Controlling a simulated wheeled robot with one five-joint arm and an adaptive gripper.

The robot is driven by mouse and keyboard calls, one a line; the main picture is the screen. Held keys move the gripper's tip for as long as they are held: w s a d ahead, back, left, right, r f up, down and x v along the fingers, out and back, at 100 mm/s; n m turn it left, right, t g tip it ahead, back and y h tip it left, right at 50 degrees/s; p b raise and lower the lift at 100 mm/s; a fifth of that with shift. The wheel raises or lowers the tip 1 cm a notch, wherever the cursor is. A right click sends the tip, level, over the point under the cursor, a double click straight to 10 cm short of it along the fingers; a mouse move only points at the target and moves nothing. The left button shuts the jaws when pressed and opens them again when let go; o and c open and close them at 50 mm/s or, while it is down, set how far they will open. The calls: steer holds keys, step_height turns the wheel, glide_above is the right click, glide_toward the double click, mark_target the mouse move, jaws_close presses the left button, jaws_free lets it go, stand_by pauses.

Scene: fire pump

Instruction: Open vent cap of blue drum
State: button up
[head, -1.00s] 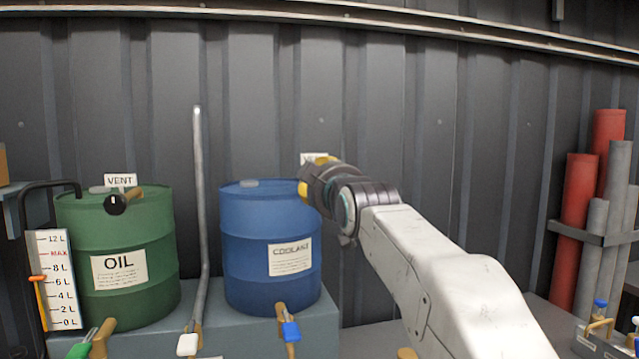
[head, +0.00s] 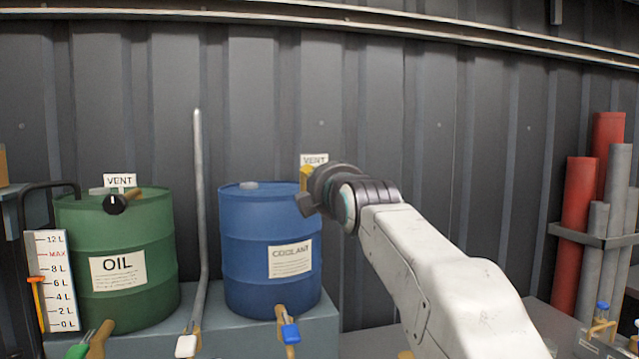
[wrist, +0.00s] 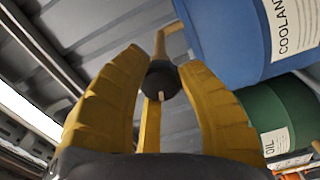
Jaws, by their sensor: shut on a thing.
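In the head view my gripper (head: 306,179) is at the drum's upper right edge, and my wrist hides the knob there.
A green OIL drum (head: 130,235) with its own black vent knob (head: 116,204) stands to the left. A thin grey pipe (head: 199,200) rises between the drums. A VENT sign (head: 314,159) is behind my gripper. Red and grey tubes (head: 580,205) stand far right.

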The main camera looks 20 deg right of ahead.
steer(key=n, duration=0.4)
steer(key=shift+r+n, duration=0.1)
steer(key=shift+n, duration=2.7)
steer(key=o, duration=1.2)
steer(key=s, duration=1.2)
